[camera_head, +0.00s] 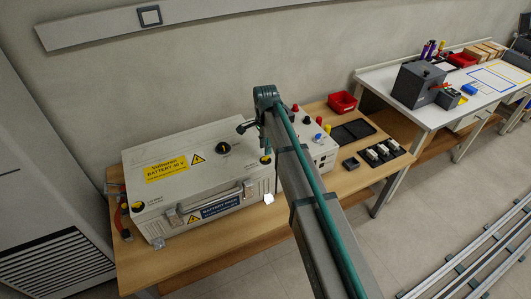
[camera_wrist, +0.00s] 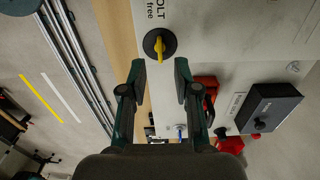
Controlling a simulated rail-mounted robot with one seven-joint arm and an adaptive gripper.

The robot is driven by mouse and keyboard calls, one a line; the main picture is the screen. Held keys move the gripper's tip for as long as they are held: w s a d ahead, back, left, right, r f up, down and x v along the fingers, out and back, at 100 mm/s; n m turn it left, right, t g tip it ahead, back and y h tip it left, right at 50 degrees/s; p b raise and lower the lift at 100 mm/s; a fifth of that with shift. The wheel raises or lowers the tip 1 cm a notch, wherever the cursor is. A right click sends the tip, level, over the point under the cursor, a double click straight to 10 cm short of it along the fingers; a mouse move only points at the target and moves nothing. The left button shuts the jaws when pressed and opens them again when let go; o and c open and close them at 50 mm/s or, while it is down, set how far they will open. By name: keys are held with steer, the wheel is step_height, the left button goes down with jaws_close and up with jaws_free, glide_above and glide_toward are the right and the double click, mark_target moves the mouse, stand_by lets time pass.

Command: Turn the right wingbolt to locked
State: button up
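A wingbolt (camera_wrist: 159,44) with a yellow wing on a black round base shows at the top of the wrist view, on the pale lid of the battery box (camera_wrist: 225,25). Lettering ending in "BOLT" and "free" is printed beside it. The yellow wing points up and down in that picture. My gripper (camera_wrist: 160,70) is open and empty. Its two fingertips lie either side of the wingbolt's line, apart from it. In the head view, the battery box (camera_head: 190,172) stands on the wooden bench, with a yellow-and-black wingbolt (camera_head: 265,160) at its right edge, close to my arm.
Another yellow-and-black fitting (camera_head: 138,206) is at the box's left corner, and a black knob (camera_head: 224,149) is on its lid. A pale unit (camera_head: 318,147) with coloured knobs stands right beside the box. A red bin (camera_head: 342,102) and dark trays are further right.

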step_height(320, 180, up, 8)
steer(key=shift+f, duration=0.25)
steer(key=shift+f, duration=0.1)
steer(key=s+d+f+n, duration=0.6)
steer(key=s+d+f, duration=0.5)
steer(key=s+f, duration=0.15)
steer(key=s+d+f+n, duration=0.6)
steer(key=s+d+f, duration=0.55)
steer(key=f, duration=0.25)
steer(key=s+f+g, duration=0.3)
steer(key=s+f, duration=0.6)
steer(key=s, duration=0.5)
steer(key=s+f+g, duration=0.3)
steer(key=s+f, duration=0.6)
steer(key=s, duration=0.5)
steer(key=shift+s+a+g, duration=0.35)
steer(key=shift+a+g, duration=0.05)
